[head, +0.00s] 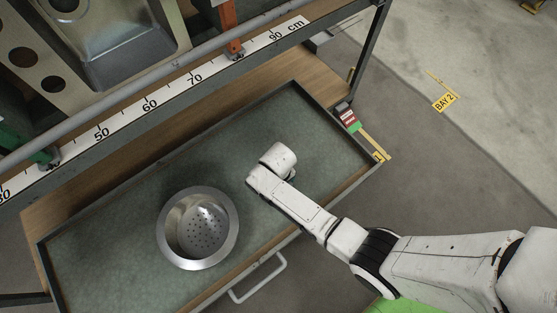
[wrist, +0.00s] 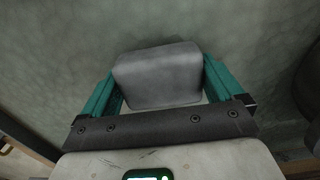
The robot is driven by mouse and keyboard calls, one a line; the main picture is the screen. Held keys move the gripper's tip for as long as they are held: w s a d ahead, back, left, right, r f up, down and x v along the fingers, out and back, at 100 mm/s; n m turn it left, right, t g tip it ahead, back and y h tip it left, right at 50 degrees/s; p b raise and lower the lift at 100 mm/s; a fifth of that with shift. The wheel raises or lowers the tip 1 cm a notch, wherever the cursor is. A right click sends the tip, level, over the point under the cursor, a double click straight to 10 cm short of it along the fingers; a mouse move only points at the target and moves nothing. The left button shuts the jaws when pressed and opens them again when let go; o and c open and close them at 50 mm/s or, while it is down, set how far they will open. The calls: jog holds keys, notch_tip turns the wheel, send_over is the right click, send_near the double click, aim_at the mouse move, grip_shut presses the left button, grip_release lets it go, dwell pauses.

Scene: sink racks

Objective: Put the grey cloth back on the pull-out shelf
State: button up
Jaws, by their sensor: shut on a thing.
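The pull-out shelf (head: 315,125) is a long tray with a grey-green floor and a dark rim, drawn out below the rack in the head view. Its floor also fills the back of the wrist view (wrist: 60,60). The grey cloth (wrist: 158,78) is a folded, rounded block between the teal fingers of my gripper (wrist: 162,72), which is shut on it. In the head view my wrist is over the right half of the shelf and hides the fingers and cloth. I cannot tell whether the cloth touches the shelf floor.
A steel colander (head: 197,228) stands on the shelf, left of my wrist. A handle (head: 262,281) sticks out from the shelf's front. A rack with a centimetre scale (head: 172,92) and a steel sink (head: 125,50) lies behind. Shelf floor right of my wrist is bare.

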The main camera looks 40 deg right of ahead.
jog(key=shift+f, duration=0.5)
jog(key=shift+f, duration=0.15)
jog(key=o, duration=0.6)
jog(key=shift+o, duration=0.2)
notch_tip(320, 180, up, 12)
jog(key=p, duration=0.6)
jog(key=s+d+r, duration=0.4)
jog(key=s+r, duration=0.4)
jog(key=s+d+r+t, duration=0.1)
jog(key=s+d+r, duration=0.2)
jog(key=s+r, duration=0.5)
jog(key=shift+s+d, duration=0.25)
jog(key=shift+d, duration=0.15)
